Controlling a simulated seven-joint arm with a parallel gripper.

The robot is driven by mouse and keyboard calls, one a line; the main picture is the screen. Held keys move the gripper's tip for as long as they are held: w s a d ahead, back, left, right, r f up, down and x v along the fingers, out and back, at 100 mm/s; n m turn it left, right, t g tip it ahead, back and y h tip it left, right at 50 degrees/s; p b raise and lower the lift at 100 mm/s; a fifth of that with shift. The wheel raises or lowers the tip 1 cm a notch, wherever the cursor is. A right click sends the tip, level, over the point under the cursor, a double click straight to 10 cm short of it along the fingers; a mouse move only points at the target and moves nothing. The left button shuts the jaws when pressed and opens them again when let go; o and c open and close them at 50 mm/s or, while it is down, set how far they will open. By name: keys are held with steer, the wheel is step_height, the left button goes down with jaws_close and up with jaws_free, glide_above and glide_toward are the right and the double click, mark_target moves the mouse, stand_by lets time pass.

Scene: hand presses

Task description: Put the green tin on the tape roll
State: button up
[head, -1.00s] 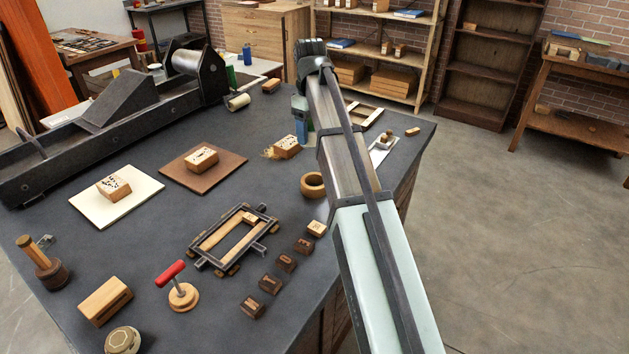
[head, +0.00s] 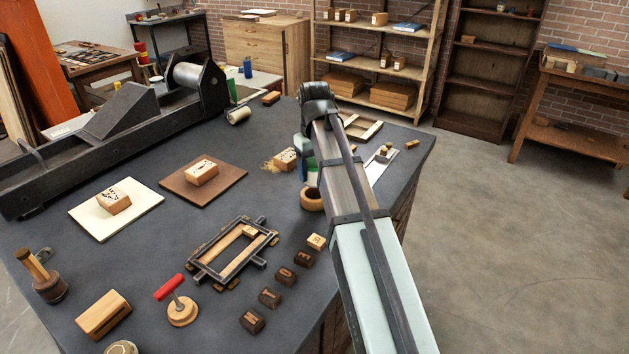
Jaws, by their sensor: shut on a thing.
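The tape roll (head: 311,200) is a tan ring lying flat on the dark bench top, right of the middle, its right edge close to my arm. My gripper (head: 308,170) hangs just behind and above the roll, mostly hidden by my own forearm. It is shut on the green tin (head: 312,177), of which only a small part shows beside the arm. In the picture the tin's lower end comes close to the roll's far rim. I cannot tell whether they touch.
A wooden block (head: 285,159) with shavings lies left of my gripper. A metal frame (head: 234,250) and several small dark stamp blocks (head: 270,298) lie nearer. A white tray (head: 381,162) with small pieces is on the right, near the bench edge. The bench left of the roll is clear.

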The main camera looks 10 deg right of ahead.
mark_target(315, 179)
steer(key=shift+f, duration=1.9)
steer(key=shift+f, duration=0.1)
steer(key=o, duration=1.2)
steer(key=shift+r, duration=3.9)
steer(key=shift+o, duration=0.3)
